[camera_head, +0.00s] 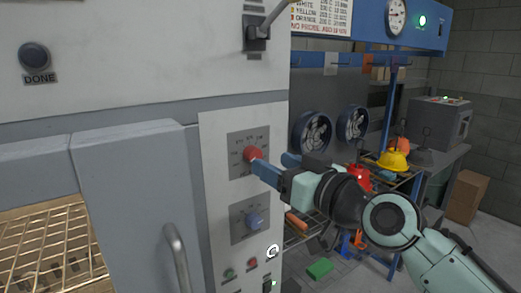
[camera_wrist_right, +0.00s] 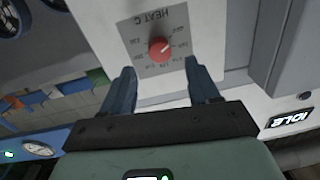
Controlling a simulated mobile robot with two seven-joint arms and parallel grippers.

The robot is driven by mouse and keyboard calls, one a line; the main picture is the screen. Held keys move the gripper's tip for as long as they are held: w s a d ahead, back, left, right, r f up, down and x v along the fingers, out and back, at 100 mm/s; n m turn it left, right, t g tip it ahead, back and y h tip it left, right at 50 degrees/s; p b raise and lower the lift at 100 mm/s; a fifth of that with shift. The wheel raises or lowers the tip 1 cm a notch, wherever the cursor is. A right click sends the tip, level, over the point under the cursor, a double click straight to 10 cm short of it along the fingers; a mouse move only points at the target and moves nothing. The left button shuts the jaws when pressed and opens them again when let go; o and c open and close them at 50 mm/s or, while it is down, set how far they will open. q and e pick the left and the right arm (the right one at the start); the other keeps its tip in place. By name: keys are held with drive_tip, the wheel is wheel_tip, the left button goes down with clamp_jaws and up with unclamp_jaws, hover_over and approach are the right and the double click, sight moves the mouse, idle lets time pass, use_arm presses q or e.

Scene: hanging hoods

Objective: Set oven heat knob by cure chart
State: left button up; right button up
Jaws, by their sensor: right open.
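The red heat knob (camera_head: 252,153) sits on a grey dial plate (camera_head: 236,142) on the oven's white control panel. In the right wrist view the red knob (camera_wrist_right: 159,48) shows upside down beneath the label HEAT C (camera_wrist_right: 160,17), with small numbers around it. My right gripper (camera_head: 272,164) is open in front of the panel. In the right wrist view its two blue fingers (camera_wrist_right: 161,72) are spread, with the knob showing between and beyond them. Contact cannot be told. The cure chart (camera_head: 322,16) hangs at the top, partly cut off. My left gripper is not in view.
A door handle (camera_head: 177,255) stands out at left. A lever (camera_head: 257,38) is above. A rack with hoods (camera_head: 393,161) and fans is behind my right arm.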

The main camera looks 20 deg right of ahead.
sight(257, 155)
drive_tip(key=p+x, duration=0.2)
drive_tip(key=x, duration=0.2)
drive_tip(key=shift+w+r, duration=0.1)
drive_tip(key=shift+w, duration=0.1)
drive_tip(key=shift+w+a, duration=0.25)
drive_tip(key=shift+w, duration=0.25)
drive_tip(key=c, duration=1)
